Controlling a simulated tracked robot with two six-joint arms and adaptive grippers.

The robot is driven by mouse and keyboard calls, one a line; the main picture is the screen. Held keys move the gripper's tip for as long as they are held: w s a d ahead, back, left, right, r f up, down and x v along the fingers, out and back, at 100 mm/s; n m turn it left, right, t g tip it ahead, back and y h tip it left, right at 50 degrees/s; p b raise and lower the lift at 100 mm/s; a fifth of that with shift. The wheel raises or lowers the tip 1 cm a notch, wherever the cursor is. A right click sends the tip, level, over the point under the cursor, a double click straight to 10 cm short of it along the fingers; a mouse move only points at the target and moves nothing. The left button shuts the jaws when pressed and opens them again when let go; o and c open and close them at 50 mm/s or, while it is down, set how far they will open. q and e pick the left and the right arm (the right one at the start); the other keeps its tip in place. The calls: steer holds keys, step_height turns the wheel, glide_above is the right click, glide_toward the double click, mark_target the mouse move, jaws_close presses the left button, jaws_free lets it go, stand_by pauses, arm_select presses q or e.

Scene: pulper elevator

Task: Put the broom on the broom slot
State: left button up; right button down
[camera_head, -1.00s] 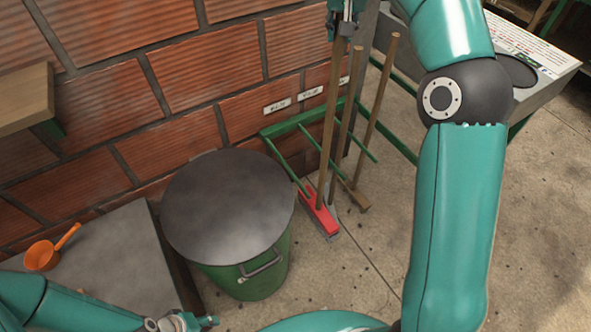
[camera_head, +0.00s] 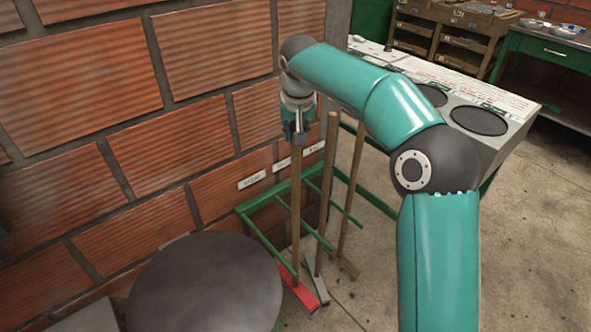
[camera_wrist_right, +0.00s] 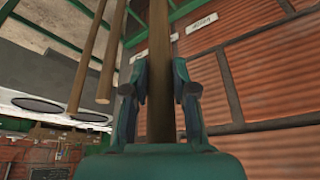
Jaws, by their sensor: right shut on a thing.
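The broom (camera_head: 296,215) has a wooden handle and a red head, and stands nearly upright. My right gripper (camera_head: 296,138) is shut around the upper handle; the right wrist view shows the handle (camera_wrist_right: 159,35) between its fingers. The green broom rack (camera_head: 265,198) is fixed low on the brick wall, with prongs sticking out. In the head view the handle appears between the rack's two leftmost prongs. The red head is low, at or near the floor; I cannot tell whether it touches. My left gripper is out of view.
Two other wooden-handled tools (camera_head: 325,170) (camera_head: 353,185) stand at the rack, just right of the broom. A green bin with a dark round lid (camera_head: 205,285) stands at the front left. A grey counter (camera_head: 500,135) is at the right. Floor right of the rack is clear.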

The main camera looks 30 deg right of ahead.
step_height(320, 180, down, 8)
steer(key=shift+f+b, duration=0.25)
steer(key=shift+b, duration=0.55)
steer(key=c, duration=0.9)
jaws_free()
steer(key=shift+c, duration=0.2)
steer(key=shift+s+r, duration=0.1)
steer(key=p, duration=0.2)
glide_toward(296, 159)
steer(key=shift+s+r, duration=0.25)
steer(key=shift+r, duration=0.35)
